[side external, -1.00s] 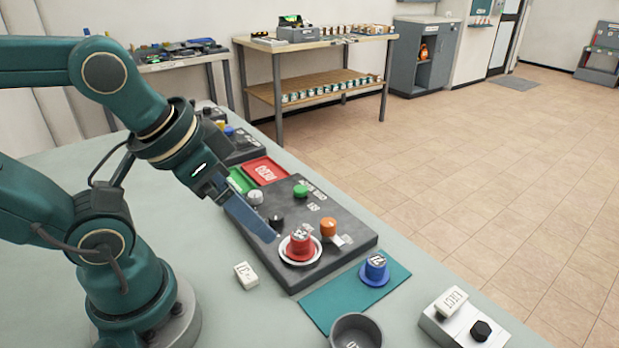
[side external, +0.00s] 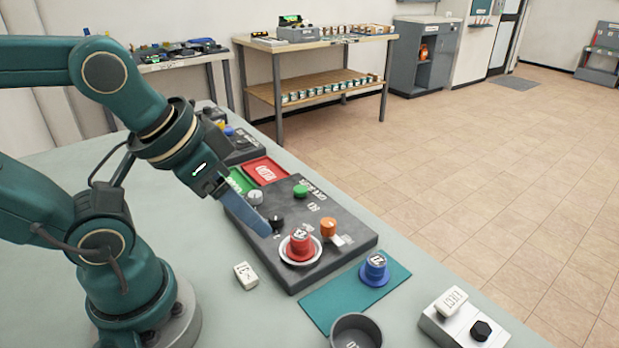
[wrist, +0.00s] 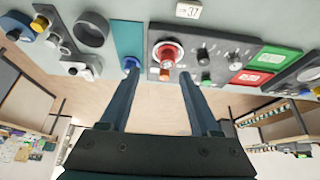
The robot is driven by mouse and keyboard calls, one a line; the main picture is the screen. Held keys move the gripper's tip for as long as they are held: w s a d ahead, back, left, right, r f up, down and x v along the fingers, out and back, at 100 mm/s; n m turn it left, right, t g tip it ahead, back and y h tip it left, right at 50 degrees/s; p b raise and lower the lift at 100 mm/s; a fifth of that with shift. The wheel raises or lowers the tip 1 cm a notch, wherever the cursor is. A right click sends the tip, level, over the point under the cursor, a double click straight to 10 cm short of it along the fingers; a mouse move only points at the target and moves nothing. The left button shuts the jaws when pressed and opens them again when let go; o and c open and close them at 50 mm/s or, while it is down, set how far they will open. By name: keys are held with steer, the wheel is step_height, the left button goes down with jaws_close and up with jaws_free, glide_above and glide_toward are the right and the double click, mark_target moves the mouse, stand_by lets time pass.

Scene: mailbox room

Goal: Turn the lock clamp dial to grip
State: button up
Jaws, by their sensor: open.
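A dark control panel (side external: 345,238) lies on the table with several knobs. I cannot read which one is the lock clamp dial. A red dial in a white ring (side external: 300,245) is at its near end. A black knob (side external: 276,221) and a silver knob (side external: 255,197) sit behind it, with an orange knob (side external: 328,227) and a green knob (side external: 300,191) to the right. My gripper (side external: 268,233) hangs low at the panel's left side, near the black knob. In the wrist view my gripper (wrist: 158,70) is open and empty, its fingers spread wide beneath the red dial (wrist: 165,52).
A blue knob (side external: 375,266) stands on a teal mat (side external: 328,302) at the near right. A grey cup (side external: 355,333) and a device with a black knob (side external: 480,330) are nearer. A white block (side external: 246,275) lies left of the panel.

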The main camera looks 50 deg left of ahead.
steer(key=w+r+n, duration=0.4)
steer(key=w+n, duration=0.1)
steer(key=n+g, duration=0.4)
steer(key=g, duration=0.1)
glide_above(328, 222)
step_height(328, 222, down, 7)
steer(key=shift+d+f, duration=0.1)
steer(key=shift+d, duration=0.05)
steer(key=shift+g, duration=0.3)
step_height(328, 222, down, 7)
steer(key=shift+r, duration=0.1)
steer(key=shift+f, duration=0.5)
jaws_close()
